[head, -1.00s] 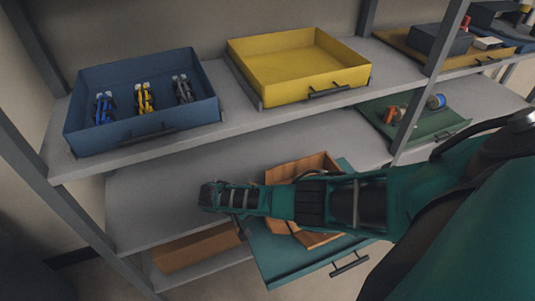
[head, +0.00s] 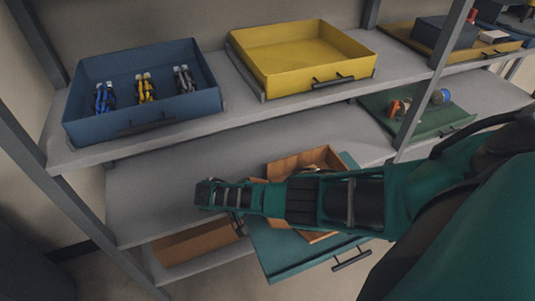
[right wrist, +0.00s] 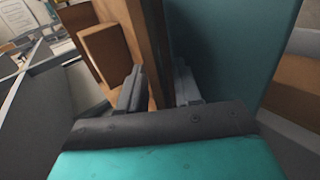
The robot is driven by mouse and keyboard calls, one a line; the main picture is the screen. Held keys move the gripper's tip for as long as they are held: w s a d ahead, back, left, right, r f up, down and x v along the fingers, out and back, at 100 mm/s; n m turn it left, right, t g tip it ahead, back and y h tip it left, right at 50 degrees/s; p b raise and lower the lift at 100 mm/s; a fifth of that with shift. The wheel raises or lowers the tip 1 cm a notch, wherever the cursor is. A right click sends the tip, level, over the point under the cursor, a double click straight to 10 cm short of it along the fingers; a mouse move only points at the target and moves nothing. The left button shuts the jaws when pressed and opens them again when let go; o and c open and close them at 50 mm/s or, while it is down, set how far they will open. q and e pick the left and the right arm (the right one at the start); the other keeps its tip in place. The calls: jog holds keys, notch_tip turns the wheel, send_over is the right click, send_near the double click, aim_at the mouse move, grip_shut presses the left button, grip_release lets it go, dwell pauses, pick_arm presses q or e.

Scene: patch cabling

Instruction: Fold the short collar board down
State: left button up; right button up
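A brown open carton with raised boards (head: 318,158) sits on a teal pull-out tray (head: 285,254) on the middle shelf. My right arm crosses in front and hides much of it, so I cannot tell the short collar board apart in the head view. In the right wrist view, my right gripper (right wrist: 158,88) is open, its fingers on either side of a brown upright board (right wrist: 154,35) seen edge-on. A gap shows beside the board, and I cannot tell whether a finger touches it. The teal tray surface (right wrist: 232,45) lies to the right. My left gripper is not in view.
A blue tray (head: 150,120) with several cable bundles and an empty yellow tray (head: 300,60) stand on the upper shelf. A green tray (head: 440,128) is at the right. A brown box (head: 195,247) lies below. The middle shelf is clear at left.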

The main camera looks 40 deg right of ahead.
jog(key=shift+a, duration=0.1)
jog(key=p+v, duration=0.1)
jog(key=v, duration=1.1)
jog(key=shift+a+r, duration=0.25)
jog(key=shift+a, duration=0.05)
jog(key=shift+w, duration=0.15)
